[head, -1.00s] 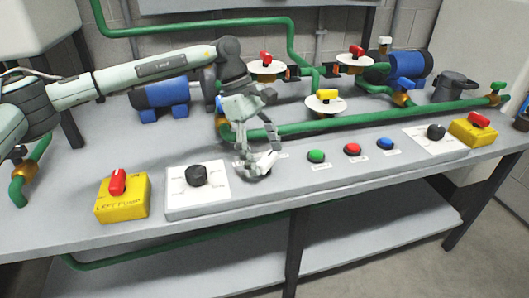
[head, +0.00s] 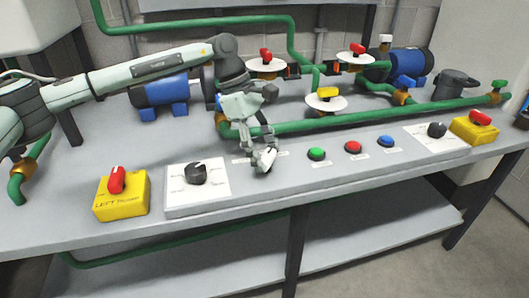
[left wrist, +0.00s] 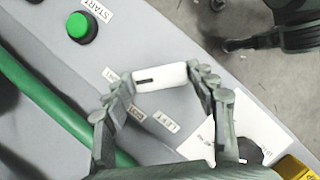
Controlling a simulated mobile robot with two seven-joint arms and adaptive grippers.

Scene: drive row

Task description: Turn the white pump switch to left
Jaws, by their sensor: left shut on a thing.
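The white pump switch (left wrist: 160,75) sits low on the grey bench between the black left dial and the green button. In the left wrist view, its white bar lies between the two fingers of my left gripper (left wrist: 161,80), which is shut on its ends. A dark line marks one end of the bar. In the head view, my left gripper (head: 264,160) reaches down over the switch (head: 265,155) and partly hides it. A "LEFT" label (left wrist: 167,122) shows beside the switch in the left wrist view. My right gripper is not in view.
Left of the switch are a black dial (head: 196,173) on a white plate and a yellow box with a red switch (head: 117,180). Right are green (head: 317,154), red (head: 353,147) and blue (head: 386,142) buttons. A green pipe (head: 350,122) runs behind.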

